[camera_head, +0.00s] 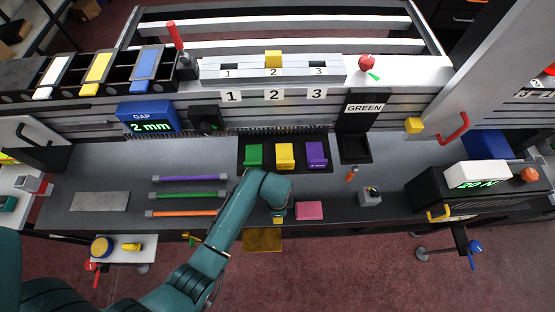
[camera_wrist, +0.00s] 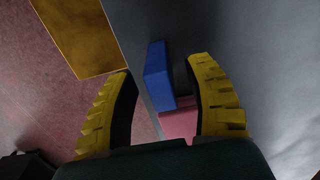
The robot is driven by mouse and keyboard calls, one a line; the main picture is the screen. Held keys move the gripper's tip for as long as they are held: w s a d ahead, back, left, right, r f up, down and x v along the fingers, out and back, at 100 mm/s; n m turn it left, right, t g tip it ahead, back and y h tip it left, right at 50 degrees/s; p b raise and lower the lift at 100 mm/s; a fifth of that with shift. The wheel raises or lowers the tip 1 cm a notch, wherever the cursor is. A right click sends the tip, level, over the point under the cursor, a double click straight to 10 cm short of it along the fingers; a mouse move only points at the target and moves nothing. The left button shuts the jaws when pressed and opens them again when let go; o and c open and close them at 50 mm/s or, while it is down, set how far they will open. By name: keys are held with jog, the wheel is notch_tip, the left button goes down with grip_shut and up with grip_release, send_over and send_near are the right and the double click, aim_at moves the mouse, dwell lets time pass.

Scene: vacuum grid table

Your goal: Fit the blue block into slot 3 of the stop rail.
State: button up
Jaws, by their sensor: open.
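The blue block (camera_wrist: 157,76) shows in the wrist view on the grey table, between my open fingertips and beyond them. My gripper (camera_wrist: 162,67) has its yellow fingers spread, with nothing held. In the head view my gripper (camera_head: 279,218) is low over the table's front edge, and I cannot make out the blue block there. The stop rail (camera_head: 245,75) is at the back of the table. Its slot 3 (camera_head: 317,65) looks empty, as does slot 1 (camera_head: 229,66). A yellow block (camera_head: 273,59) sits at slot 2.
A pink block (camera_head: 309,210) lies right of my gripper, close to the blue block in the wrist view (camera_wrist: 178,121). Green (camera_head: 253,155), yellow (camera_head: 285,155) and purple (camera_head: 316,154) blocks stand in a black tray. Coloured bars lie at left. A red knob (camera_head: 367,62) stands right of the rail.

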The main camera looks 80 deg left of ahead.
jog(key=shift+f, duration=0.15)
grip_shut()
dwell(0.4)
